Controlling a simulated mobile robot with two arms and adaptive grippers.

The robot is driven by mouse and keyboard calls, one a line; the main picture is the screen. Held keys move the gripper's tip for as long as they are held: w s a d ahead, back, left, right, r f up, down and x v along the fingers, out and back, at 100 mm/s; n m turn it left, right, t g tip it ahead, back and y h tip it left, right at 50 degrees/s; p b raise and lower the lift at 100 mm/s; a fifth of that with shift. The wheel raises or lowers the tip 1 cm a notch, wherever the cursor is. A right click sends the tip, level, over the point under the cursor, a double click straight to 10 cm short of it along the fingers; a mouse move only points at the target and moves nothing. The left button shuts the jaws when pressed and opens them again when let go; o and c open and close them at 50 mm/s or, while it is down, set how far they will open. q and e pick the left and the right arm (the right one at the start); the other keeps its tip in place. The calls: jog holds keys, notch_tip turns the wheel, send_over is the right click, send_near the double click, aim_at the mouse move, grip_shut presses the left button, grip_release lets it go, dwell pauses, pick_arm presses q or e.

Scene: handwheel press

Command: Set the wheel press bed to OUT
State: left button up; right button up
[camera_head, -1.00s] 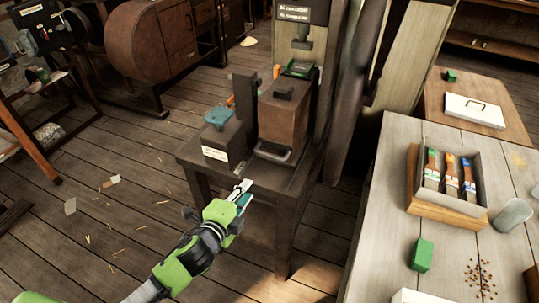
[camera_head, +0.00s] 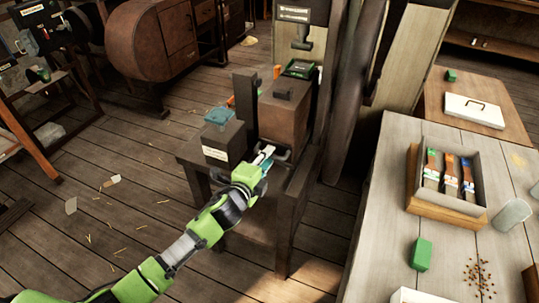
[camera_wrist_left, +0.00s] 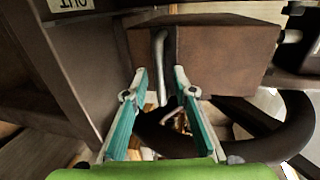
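The wheel press stands in the middle of the head view, with a brown block (camera_head: 284,120) low on it that I take for the bed. A grey bar handle (camera_wrist_left: 161,60) is on the block's face in the left wrist view. My left gripper (camera_head: 267,152) is at the block's front in the head view. In the left wrist view its fingers (camera_wrist_left: 160,82) are apart, with the handle between them and gaps beside it. A white label (camera_wrist_left: 70,4) appears upside down there and seems to read OUT. My right gripper is not in view.
A dark curved rim (camera_wrist_left: 275,130) lies below the block in the wrist view. Floor at left is mostly clear.

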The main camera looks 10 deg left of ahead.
pick_arm(q)
jog(key=shift+x, duration=1.05)
grip_shut()
jog(key=shift+s, duration=0.1)
